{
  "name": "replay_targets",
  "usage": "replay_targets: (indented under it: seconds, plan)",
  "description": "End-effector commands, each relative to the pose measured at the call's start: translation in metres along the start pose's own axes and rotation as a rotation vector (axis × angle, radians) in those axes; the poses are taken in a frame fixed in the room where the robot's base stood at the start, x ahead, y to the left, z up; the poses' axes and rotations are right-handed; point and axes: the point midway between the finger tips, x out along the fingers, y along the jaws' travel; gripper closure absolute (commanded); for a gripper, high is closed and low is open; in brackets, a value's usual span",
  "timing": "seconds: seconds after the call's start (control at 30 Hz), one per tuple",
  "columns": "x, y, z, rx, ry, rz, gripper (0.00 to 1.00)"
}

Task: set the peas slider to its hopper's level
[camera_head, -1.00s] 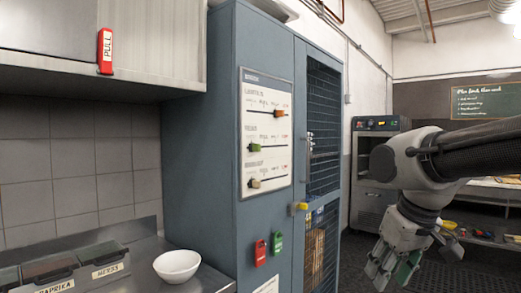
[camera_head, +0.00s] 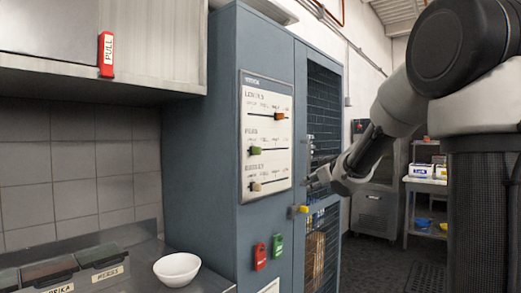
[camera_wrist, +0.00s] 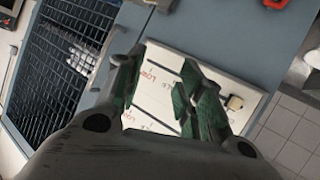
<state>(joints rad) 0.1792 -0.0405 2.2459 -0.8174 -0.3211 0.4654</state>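A white panel (camera_head: 246,185) on the blue cabinet carries three horizontal sliders. The peas slider's green knob (camera_head: 255,151) is in the middle row, near the left end of its track. The orange lentils knob (camera_head: 279,116) sits further right, above it. The cream barley knob (camera_head: 256,186) is at the left, below. My gripper (camera_head: 314,181) is right of the panel in the head view. In the wrist view my gripper (camera_wrist: 163,80) is open and empty before the panel (camera_wrist: 152,105), with a cream knob (camera_wrist: 235,103) beside the right finger. I cannot make out the peas hopper's level.
The cabinet's mesh door (camera_head: 323,130) has a yellow-ended handle (camera_head: 301,209) below the panel's right side. Red (camera_head: 260,256) and green (camera_head: 277,247) tags hang below the panel. A white bowl (camera_head: 177,269) and labelled bins (camera_head: 102,266) stand on the counter at left.

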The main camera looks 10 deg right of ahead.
Motion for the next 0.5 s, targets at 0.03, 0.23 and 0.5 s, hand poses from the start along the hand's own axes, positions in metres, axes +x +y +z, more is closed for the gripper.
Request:
replay_targets:
  seconds: [0.03,0.23,0.5]
  plan:
    - [0.007,-0.018,-0.03,-0.004,0.103,-0.082,0.62]
    - [-0.022,-0.089,-0.116,0.027,0.391,-0.398,0.62]
    - [-0.026,-0.114,-0.139,0.108,0.449,-0.507,0.62]
